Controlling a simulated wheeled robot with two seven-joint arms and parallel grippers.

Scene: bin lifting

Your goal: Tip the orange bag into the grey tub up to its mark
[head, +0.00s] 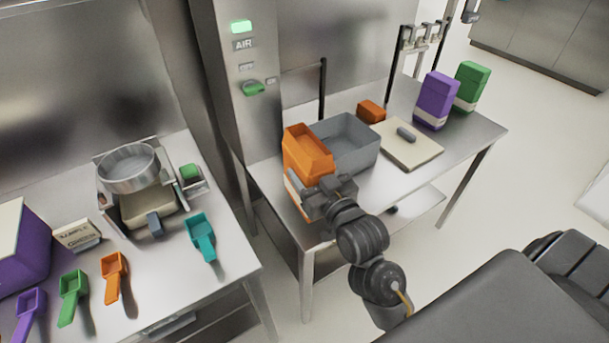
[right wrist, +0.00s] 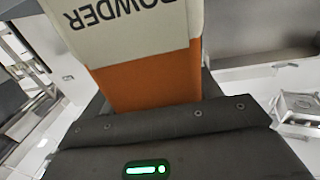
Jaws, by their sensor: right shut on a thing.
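The orange bag (head: 305,158) has its top open and stands roughly upright at the left side of the grey tub (head: 362,159). I cannot tell whether it is clear of the table. My right gripper (head: 327,196) is shut on the bag low on its near side. In the right wrist view the bag (right wrist: 150,80) fills the space before the gripper, with its white label reading POWDER upside down. The tub is open at the top. Its mark and the inside of its floor are hidden. My left gripper is not in view.
On the same steel table (head: 478,135) are a small orange block (head: 370,110), a cream board (head: 418,155) with a grey-handled tool (head: 406,134), a purple bag (head: 436,98) and a green bag (head: 470,85). A steel post (head: 243,90) with an AIR panel stands behind left. Scoops lie on the left table.

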